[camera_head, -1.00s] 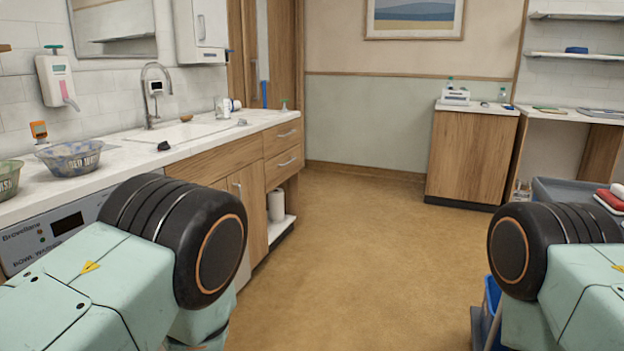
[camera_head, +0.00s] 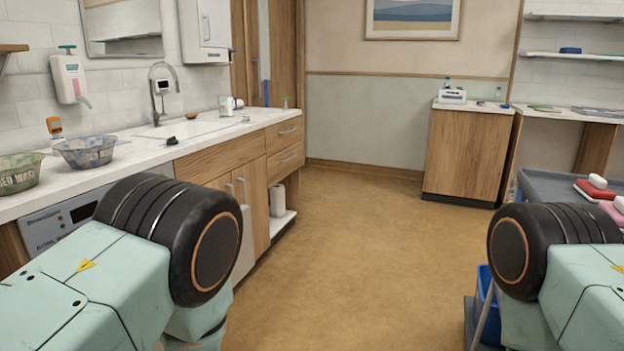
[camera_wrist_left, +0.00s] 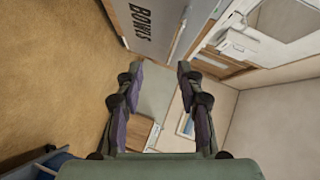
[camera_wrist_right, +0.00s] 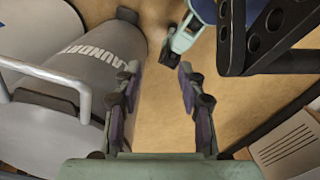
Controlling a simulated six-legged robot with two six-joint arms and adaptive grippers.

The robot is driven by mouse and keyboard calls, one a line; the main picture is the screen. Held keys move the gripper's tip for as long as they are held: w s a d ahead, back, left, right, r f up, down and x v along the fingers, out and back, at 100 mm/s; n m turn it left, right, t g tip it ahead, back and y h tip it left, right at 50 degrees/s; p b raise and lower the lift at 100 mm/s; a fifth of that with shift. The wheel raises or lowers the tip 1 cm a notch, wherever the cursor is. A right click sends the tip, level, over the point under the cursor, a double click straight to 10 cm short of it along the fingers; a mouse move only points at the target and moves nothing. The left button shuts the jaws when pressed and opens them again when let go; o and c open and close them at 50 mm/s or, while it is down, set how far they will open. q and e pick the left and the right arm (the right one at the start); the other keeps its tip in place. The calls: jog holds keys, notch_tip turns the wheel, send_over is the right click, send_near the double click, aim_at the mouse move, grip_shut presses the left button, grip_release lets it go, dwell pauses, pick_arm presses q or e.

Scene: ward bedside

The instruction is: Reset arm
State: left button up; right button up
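My left gripper shows in the left wrist view (camera_wrist_left: 155,75), with its two fingers apart and nothing between them. My right gripper shows in the right wrist view (camera_wrist_right: 157,75), also with its fingers apart and empty. In the head view only the upper parts of both arms show, at the lower left and lower right. Both grippers are hidden there.
A counter (camera_head: 140,150) on the left carries a blue patterned bowl (camera_head: 86,152) and a green bowl (camera_head: 18,173). A grey cart (camera_head: 545,185) with red and white items stands at the right. A laundry bin (camera_wrist_right: 105,60) is near my right gripper. The middle floor is clear.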

pick_arm(q)
jog(key=s+f+n+g+h, duration=0.4)
jog(key=s+f+n+g, duration=0.35)
jog(key=s+f, duration=0.6)
jog(key=s+n+g+h+p, duration=0.1)
jog(key=s+g, duration=0.6)
jog(key=s, duration=1.4)
jog(key=shift+r+n+h+p, duration=0.45)
jog(key=shift+n+p, duration=0.3)
jog(key=shift+n, duration=0.2)
